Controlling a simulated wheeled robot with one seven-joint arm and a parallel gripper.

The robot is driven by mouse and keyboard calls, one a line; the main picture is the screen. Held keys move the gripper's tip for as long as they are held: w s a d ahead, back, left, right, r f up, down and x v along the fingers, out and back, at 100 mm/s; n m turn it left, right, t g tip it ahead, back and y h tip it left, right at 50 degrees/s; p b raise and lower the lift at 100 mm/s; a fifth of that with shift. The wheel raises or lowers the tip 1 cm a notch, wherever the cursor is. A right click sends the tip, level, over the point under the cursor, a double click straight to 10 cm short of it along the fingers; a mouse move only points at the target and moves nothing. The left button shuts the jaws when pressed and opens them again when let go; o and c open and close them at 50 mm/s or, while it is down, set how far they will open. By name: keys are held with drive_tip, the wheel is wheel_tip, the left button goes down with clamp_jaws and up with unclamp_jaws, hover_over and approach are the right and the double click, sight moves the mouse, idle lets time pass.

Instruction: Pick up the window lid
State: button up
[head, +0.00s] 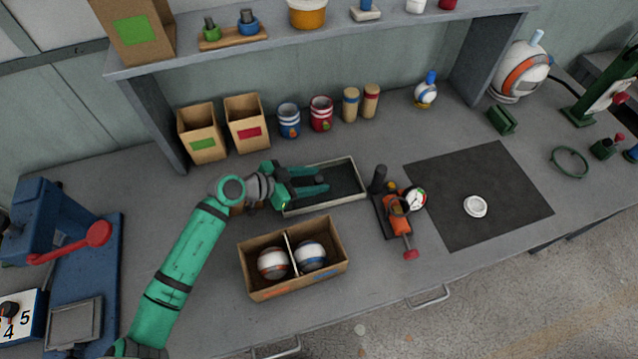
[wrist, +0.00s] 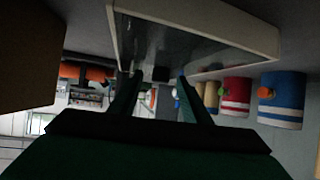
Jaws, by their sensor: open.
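A flat rectangle with a pale raised rim and a dark, glossy middle lies on the bench; it looks like the window lid (head: 349,180). In the wrist view the lid (wrist: 200,38) fills the upper middle, its pane grey and shiny. My gripper (head: 322,181) is over the left half of the lid, fingers apart and pointing right. In the wrist view my gripper's fingers (wrist: 160,86) have nothing held between them. The fingers hide part of the lid; I cannot tell whether they touch it.
A cardboard box (head: 290,284) with two striped balls stands just in front. An orange tool with a gauge (head: 397,222) is to the right. Jars (head: 289,121) and open cartons (head: 203,142) stand behind, under a shelf (head: 330,41). A dark mat (head: 465,175) holds a white disc (head: 475,206).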

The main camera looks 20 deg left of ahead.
drive_tip(key=shift+c, duration=0.6)
clamp_jaws()
drive_tip(key=shift+r, duration=0.1)
